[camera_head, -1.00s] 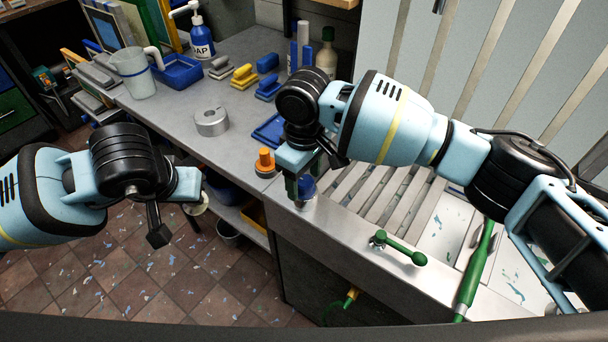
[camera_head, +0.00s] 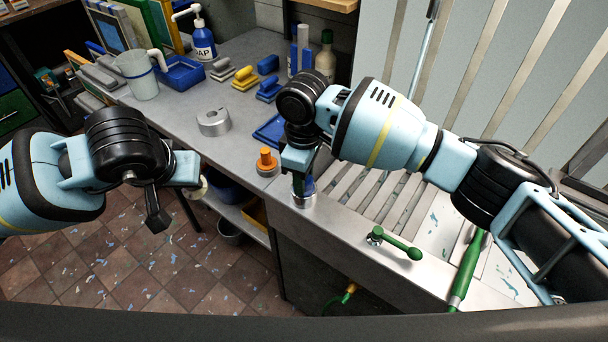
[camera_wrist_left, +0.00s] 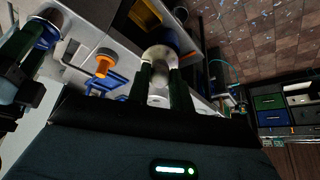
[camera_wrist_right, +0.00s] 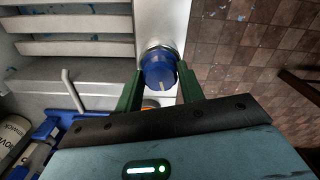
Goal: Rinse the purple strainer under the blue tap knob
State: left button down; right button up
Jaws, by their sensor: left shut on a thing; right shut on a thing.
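The blue tap knob (camera_head: 308,184) stands on the front rim of the sink, left of the slatted rack. My right gripper (camera_head: 300,190) points down over it. In the right wrist view the blue knob (camera_wrist_right: 158,70) sits between the two green fingers, which are shut on it. My left gripper (camera_head: 157,215) hangs over the floor in front of the bench. In the left wrist view its green fingers (camera_wrist_left: 160,82) are shut on a pale, round-ended thing (camera_wrist_left: 160,55). It may be the strainer, but I see no clear purple. Its far side is hidden.
An orange knob (camera_head: 266,160) stands on the bench edge left of the blue knob. A green lever (camera_head: 400,244) is on the sink rim to the right. A grey ring (camera_head: 213,122), a jug (camera_head: 138,75) and a soap bottle (camera_head: 202,40) stand farther back.

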dwell(0.3)
jog(key=o, duration=1)
notch_tip(320, 180, up, 12)
